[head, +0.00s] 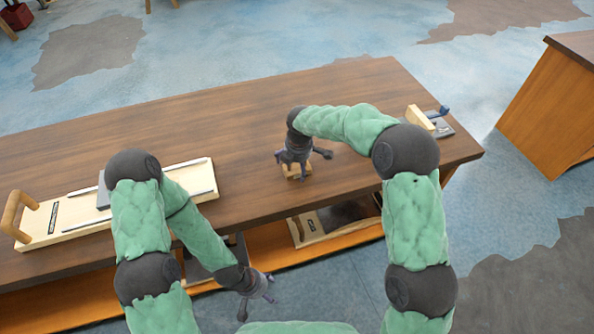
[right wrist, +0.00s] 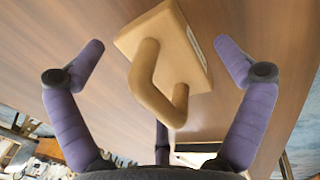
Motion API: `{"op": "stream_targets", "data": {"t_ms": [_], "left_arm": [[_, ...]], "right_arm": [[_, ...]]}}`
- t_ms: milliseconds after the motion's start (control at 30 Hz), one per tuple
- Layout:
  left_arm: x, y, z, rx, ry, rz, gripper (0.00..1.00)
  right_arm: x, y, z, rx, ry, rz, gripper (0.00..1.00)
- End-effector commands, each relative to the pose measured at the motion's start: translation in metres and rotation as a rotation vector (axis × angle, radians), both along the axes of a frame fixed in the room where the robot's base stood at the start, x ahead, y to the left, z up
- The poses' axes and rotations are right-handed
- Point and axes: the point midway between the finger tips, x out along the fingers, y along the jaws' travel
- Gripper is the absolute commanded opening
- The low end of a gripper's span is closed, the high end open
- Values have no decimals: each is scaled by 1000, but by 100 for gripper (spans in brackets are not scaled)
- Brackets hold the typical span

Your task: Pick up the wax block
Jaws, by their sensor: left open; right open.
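A tan block with a looped handle (right wrist: 180,45), which I take for the wax block, lies on the brown wooden table in the right wrist view. In the head view only a small part of this block (head: 297,174) shows beneath my right gripper (head: 302,160). In the right wrist view my right gripper (right wrist: 160,50) has its fingers spread wide on both sides of the block, apart from it, with the handle between them. My left gripper (head: 259,298) is open and empty, low in front of the table's near edge.
On the table (head: 240,110), a cream board with metal rails and a wooden handle (head: 60,222) lies at the left. A cream block (head: 420,119) lies at the right by a grey plate with a blue part. A lower shelf (head: 325,240) holds other items. The table's middle back is clear.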

Motion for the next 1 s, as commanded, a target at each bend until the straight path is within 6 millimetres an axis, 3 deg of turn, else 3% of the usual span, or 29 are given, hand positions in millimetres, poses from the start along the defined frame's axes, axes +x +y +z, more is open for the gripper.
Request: {"op": "stream_targets", "data": {"t_ms": [200, 467, 800, 1000], "left_arm": [[0, 0, 1, 0, 0, 0, 66], [0, 0, 1, 0, 0, 0, 66], [0, 0, 2, 0, 0, 0, 66], [0, 0, 10, 0, 0, 0, 66]], "right_arm": [[0, 0, 1, 0, -1, 0, 97], [0, 0, 0, 0, 0, 0, 25], [0, 0, 2, 0, 0, 0, 25], [0, 0, 16, 1, -1, -1, 25]]}}
